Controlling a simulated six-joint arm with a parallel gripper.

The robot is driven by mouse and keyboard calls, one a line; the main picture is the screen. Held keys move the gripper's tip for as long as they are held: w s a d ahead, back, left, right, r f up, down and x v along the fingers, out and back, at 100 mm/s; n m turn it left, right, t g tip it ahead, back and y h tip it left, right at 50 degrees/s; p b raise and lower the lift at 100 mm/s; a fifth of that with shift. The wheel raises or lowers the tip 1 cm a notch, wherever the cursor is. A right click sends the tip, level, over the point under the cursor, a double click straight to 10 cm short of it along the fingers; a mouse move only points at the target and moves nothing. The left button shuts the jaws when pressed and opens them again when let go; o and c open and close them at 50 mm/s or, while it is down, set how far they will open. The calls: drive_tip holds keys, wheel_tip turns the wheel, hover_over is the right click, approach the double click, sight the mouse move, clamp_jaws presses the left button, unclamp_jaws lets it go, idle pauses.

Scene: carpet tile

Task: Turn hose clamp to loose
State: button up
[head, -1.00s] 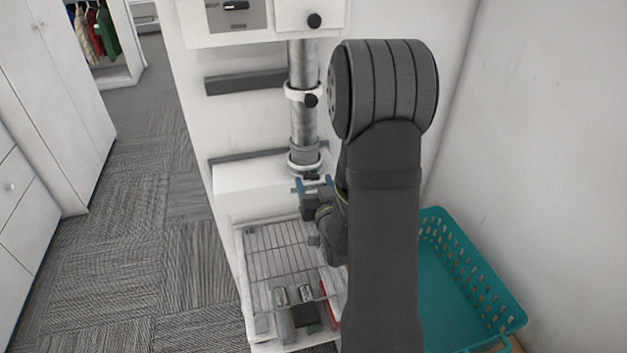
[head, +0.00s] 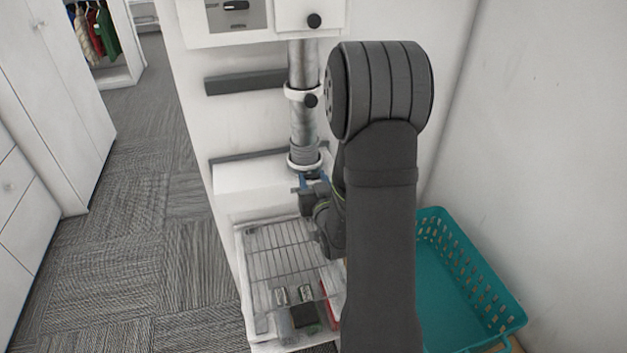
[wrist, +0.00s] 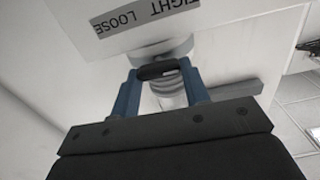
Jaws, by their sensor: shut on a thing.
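The hose clamp's white ring (head: 291,160) sits around the bottom of the grey pipe (head: 303,122), just above a white box. Its black handle (wrist: 158,70) shows in the wrist view, between the two blue fingers. My gripper (wrist: 159,74) is shut on that handle, one finger at each end. In the head view my gripper (head: 313,178) is at the front of the clamp, and the handle is hard to make out there. A label (wrist: 146,14) reading TIGHT and LOOSE shows upside down in the wrist view, on the white face by the clamp.
A second white ring with a black knob (head: 311,101) is higher on the pipe. A wire rack tray (head: 262,262) with small items lies below my gripper. A teal basket (head: 497,290) stands at right by the wall. Carpet floor (head: 125,250) is open at left.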

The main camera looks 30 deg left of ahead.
drive_tip(key=shift+n, duration=0.3)
drive_tip(key=o, duration=1)
drive_tip(key=shift+s, duration=0.1)
drive_tip(key=v, duration=1.7)
drive_tip(key=shift+s+d+r, duration=0.1)
drive_tip(key=shift+d, duration=0.05)
drive_tip(key=x, duration=1.7)
drive_tip(key=shift+w+a, duration=0.2)
